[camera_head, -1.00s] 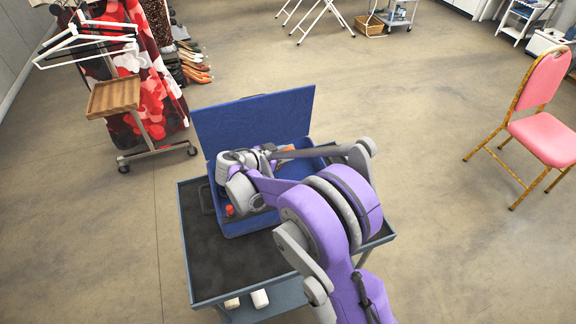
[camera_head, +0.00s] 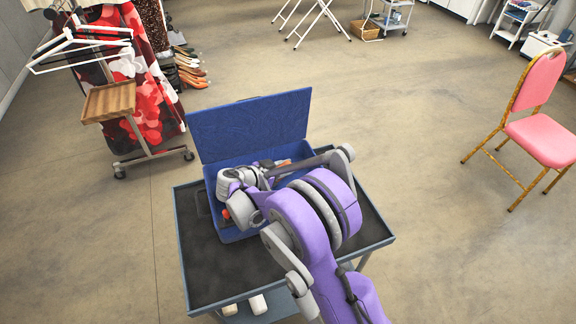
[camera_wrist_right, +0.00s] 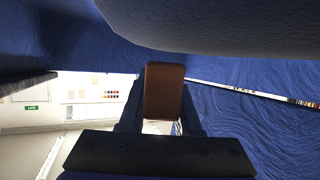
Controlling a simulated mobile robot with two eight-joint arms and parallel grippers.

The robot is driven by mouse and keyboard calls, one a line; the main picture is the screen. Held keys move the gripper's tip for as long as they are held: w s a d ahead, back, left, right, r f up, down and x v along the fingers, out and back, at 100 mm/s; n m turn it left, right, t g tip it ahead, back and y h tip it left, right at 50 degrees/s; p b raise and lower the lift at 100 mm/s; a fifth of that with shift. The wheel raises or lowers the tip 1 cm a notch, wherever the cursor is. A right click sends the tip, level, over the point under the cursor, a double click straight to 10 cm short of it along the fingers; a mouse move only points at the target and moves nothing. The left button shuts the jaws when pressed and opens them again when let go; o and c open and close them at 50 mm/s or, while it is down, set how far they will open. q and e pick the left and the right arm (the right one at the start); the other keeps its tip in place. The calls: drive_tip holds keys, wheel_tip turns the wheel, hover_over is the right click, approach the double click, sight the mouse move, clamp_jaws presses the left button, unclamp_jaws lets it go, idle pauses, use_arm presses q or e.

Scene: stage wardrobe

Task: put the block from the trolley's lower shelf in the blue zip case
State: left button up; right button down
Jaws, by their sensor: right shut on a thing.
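The blue zip case (camera_head: 248,128) stands open on the trolley's top, lid raised at the back. My right gripper (camera_wrist_right: 163,95) is shut on an orange-brown block (camera_wrist_right: 164,90), which sits upright between the two fingers in the right wrist view. Blue case surfaces lie close around it there. In the head view my right arm reaches over the case and its wrist is low inside. An orange piece, apparently the block (camera_head: 284,163), shows beyond the forearm, partly hidden. I cannot tell whether it touches the case floor. My left gripper is not in view.
The trolley (camera_head: 205,285) has a dark top, clear in front of the case. Two pale objects (camera_head: 258,304) show on its lower shelf. A small red-orange item (camera_head: 225,214) lies in the case's near left. A clothes rack (camera_head: 108,102) stands left, a pink chair (camera_head: 545,138) right.

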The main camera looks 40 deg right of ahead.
sight(284, 165)
drive_tip(key=c, duration=0.6)
unclamp_jaws()
drive_tip(key=shift+r, duration=0.15)
drive_tip(key=v, duration=0.5)
drive_tip(key=p+v, duration=0.1)
drive_tip(key=v, duration=0.2)
drive_tip(key=shift+w+d+r, duration=0.1)
drive_tip(key=shift+d+r, duration=0.1)
drive_tip(key=shift+r, duration=0.1)
